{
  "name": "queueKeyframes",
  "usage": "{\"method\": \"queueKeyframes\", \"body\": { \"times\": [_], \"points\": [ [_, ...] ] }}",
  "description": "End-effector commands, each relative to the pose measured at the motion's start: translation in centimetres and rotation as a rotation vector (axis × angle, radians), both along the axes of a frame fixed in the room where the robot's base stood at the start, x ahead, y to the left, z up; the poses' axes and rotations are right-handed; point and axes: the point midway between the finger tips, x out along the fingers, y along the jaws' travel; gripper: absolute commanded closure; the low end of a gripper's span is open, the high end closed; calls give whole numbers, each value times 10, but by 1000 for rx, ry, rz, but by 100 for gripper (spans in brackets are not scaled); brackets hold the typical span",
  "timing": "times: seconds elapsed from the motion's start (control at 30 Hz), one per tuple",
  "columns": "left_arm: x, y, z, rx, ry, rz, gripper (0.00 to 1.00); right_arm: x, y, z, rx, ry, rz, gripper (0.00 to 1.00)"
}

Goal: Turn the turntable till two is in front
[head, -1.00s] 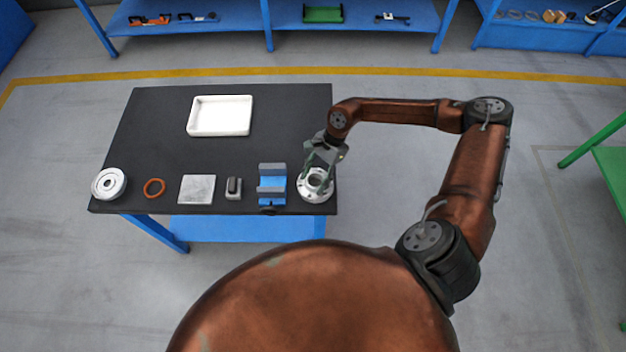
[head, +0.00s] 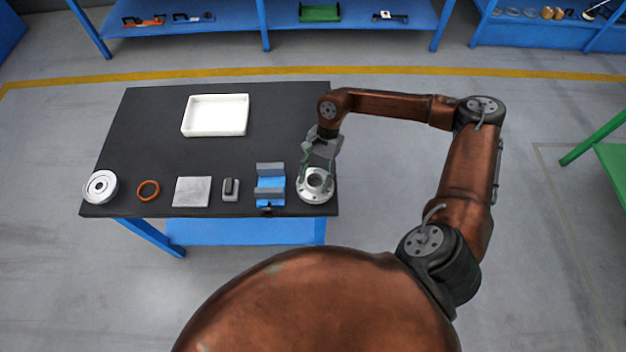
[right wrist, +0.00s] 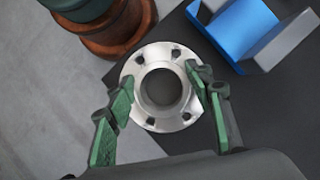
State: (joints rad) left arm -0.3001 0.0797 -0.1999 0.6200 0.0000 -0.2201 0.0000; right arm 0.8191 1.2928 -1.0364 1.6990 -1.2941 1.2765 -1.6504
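No turntable with a visible "two" can be made out. A silver flanged shell (head: 314,194), round with a central bore and bolt holes, lies at the table's front right corner. My right gripper (head: 316,177) is over it, pointing down. In the right wrist view the flanged shell (right wrist: 160,119) lies between my spread green-padded fingers (right wrist: 158,78), which overlap its rim left and right; I cannot tell whether they touch it. A round silver disc (head: 101,187) with a hub lies at the table's front left. My left gripper is not in view.
On the black table (head: 150,120) stand a white tray (head: 215,133), an orange ring (head: 148,190), a grey plate (head: 192,191), a small grey block (head: 230,196) and a blue V-shaped holder (head: 270,184) close left of the shell. The table's middle is clear.

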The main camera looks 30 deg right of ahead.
Motion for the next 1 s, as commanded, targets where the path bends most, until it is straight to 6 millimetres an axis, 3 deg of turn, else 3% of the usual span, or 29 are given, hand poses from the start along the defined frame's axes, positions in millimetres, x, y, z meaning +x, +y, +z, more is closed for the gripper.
{"method": "queueKeyframes", "body": {
  "times": [0.03,0.27,0.6,0.77,1.0],
  "points": [
    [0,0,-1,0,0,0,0,-3,-2,-8,-7,5,-1,50],
    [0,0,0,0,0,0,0,-2,-3,-6,-8,4,-4,34],
    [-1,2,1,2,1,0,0,0,-3,0,-6,0,-5,33],
    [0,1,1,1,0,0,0,5,-11,20,-6,-2,-7,33],
    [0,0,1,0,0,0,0,16,-30,65,-7,-2,-6,33]
  ]
}}
